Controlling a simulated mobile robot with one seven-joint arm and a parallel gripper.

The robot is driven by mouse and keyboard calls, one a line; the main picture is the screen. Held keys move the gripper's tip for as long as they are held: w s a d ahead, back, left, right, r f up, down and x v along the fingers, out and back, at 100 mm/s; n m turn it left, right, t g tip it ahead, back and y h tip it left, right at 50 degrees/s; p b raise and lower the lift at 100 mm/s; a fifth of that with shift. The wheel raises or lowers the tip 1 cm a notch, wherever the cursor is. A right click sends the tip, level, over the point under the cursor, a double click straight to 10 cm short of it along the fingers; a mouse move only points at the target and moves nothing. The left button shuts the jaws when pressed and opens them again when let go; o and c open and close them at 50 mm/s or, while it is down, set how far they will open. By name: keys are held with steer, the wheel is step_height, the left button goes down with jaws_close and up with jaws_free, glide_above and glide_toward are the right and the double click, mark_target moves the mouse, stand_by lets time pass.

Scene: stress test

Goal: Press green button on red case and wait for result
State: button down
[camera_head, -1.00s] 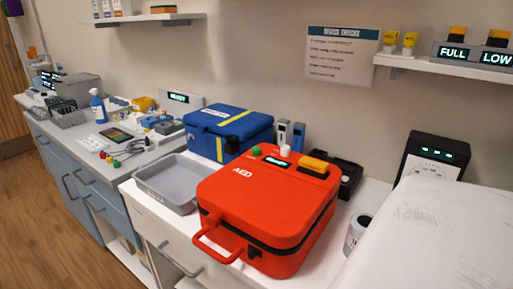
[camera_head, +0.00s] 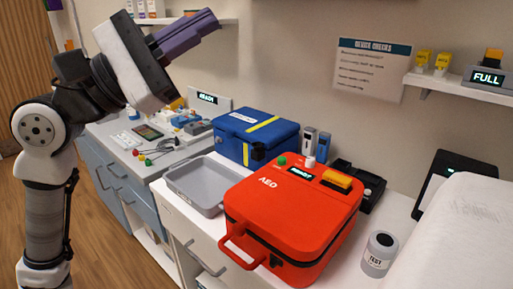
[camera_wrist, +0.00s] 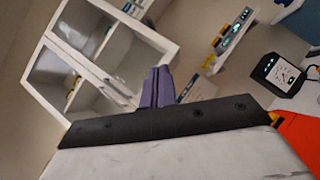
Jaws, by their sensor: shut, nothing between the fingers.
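The red AED case (camera_head: 290,215) sits on the white counter in the head view, its handle toward the front. A small green button (camera_head: 282,161) is on its top at the back left, beside a lit display (camera_head: 301,173) whose text is hard to read. A white knob (camera_head: 309,162) and an orange block (camera_head: 337,179) are also on top. My gripper (camera_head: 205,28), with purple fingers, is shut and empty, raised at the upper left, well apart from the case. In the wrist view my fingers (camera_wrist: 155,87) are together, and a red edge (camera_wrist: 298,145) shows at right.
A grey tray (camera_head: 195,187) and a blue case (camera_head: 258,137) stand left of and behind the red case. A wall shelf (camera_head: 460,90) is at upper right.

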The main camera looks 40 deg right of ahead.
steer(key=d+f+m+t+y, duration=0.2)
steer(key=d+f+y, duration=0.15)
steer(key=d, duration=0.75)
steer(key=m+t+y+p, duration=0.4)
steer(key=m+t+y, duration=0.3)
steer(key=t+y, duration=0.25)
glide_above(280, 160)
step_height(280, 160, down, 18)
steer(key=r, duration=0.1)
steer(key=shift+f+t+h, duration=0.25)
steer(key=shift+h, duration=0.05)
steer(key=shift+s, duration=0.1)
step_height(280, 160, down, 9)
steer(key=b, duration=0.6)
steer(key=shift+r, duration=0.1)
steer(key=shift+b, duration=0.3)
steer(key=shift+f+n+b, duration=0.3)
steer(key=shift+f+b, duration=0.1)
